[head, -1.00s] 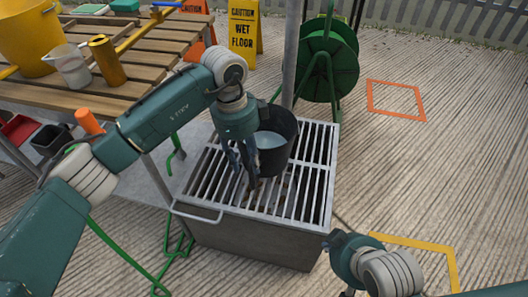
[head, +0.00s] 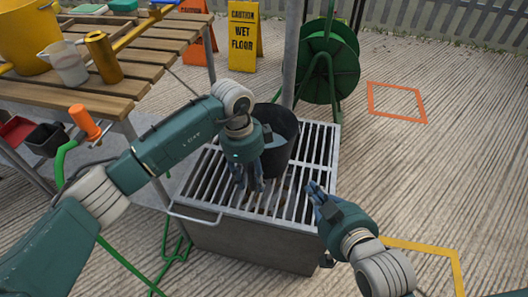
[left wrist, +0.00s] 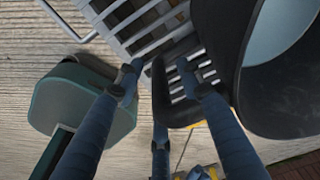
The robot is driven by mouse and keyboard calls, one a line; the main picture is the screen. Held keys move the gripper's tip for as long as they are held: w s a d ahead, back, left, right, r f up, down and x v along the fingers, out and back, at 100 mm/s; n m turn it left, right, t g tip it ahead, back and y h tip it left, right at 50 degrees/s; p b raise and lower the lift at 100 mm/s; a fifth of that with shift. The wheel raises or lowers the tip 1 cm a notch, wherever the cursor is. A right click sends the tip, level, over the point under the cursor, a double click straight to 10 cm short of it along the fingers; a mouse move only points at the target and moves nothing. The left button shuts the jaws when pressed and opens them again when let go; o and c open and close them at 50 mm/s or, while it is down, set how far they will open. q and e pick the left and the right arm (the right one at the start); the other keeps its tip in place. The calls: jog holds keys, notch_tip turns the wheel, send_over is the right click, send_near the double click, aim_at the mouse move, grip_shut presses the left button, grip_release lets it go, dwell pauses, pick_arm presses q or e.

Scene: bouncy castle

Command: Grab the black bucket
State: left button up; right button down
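The black bucket (head: 285,147) stands upright on a metal grate, with something pale grey-blue inside. In the left wrist view the bucket (left wrist: 227,30) fills the right side, its pale inside at the corner. My left gripper (head: 247,183) is low over the grate, just in front and to the left of the bucket, and hides part of it. Its fingers (left wrist: 160,88) are spread open, with a dark curved piece, perhaps the bucket's handle, showing between and beyond them. My right gripper (head: 318,196) is at the grate's right front edge, apart from the bucket; its finger opening is unclear.
The slatted grate (head: 207,185) tops a metal box with a side handle. A grey post and green hose reel (head: 330,60) stand behind. A wooden table (head: 60,93) with a yellow bucket (head: 28,32), jug and cup is at left. Open concrete lies right.

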pick_arm(q)
jog(key=shift+f, duration=0.1)
grip_shut()
jog(key=shift+w+d, duration=0.15)
jog(key=shift+r, duration=0.25)
